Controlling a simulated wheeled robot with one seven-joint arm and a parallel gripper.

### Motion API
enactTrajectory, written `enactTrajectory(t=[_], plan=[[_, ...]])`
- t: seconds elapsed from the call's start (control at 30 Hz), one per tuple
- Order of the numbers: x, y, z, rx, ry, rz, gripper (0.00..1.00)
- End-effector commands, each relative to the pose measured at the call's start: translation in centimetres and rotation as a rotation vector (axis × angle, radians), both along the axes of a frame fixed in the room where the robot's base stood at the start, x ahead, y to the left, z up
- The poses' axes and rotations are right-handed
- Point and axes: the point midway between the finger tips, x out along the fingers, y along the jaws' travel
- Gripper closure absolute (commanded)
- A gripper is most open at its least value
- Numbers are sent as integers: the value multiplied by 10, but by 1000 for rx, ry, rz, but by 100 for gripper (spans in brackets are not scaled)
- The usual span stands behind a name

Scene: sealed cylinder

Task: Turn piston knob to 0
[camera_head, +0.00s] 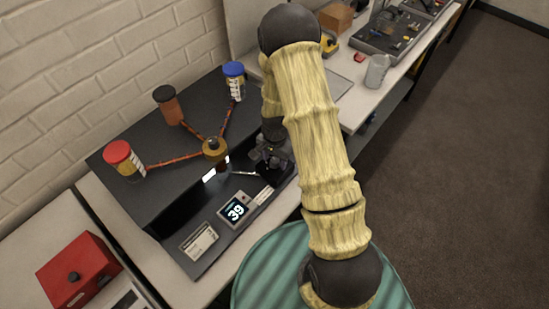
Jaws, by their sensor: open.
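The apparatus is a dark stepped unit (110,155) on the bench against the brick wall. A brass-coloured round cap (213,147) with a dark top sits where the tubes meet; I cannot tell whether this is the piston knob. A small display (235,210) on the lower front ledge reads about 39. A thin pale rod (246,173) shows between the cap and my gripper. My dark gripper (264,166) is open, low at the unit's right front, right of the cap. Its fingertips are small and dark, and contact with anything cannot be told.
A labelled card (199,241) lies left of the display. A red box (78,272) stands at lower left. A grey cup (377,70) stands farther right.

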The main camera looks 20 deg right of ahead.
Motion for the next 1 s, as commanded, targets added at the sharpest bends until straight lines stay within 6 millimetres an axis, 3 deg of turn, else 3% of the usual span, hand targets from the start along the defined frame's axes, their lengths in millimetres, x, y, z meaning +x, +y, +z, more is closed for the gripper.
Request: enactTrajectory(t=[0.1,0.3,0.33,0.67,1.0], plan=[[0,0,0,0,0,0,52],[0,0,0,0,0,0,91],[0,0,0,-1,1,0,93],[0,0,0,0,1,29,92],[-1,0,-1,1,2,196,92]])
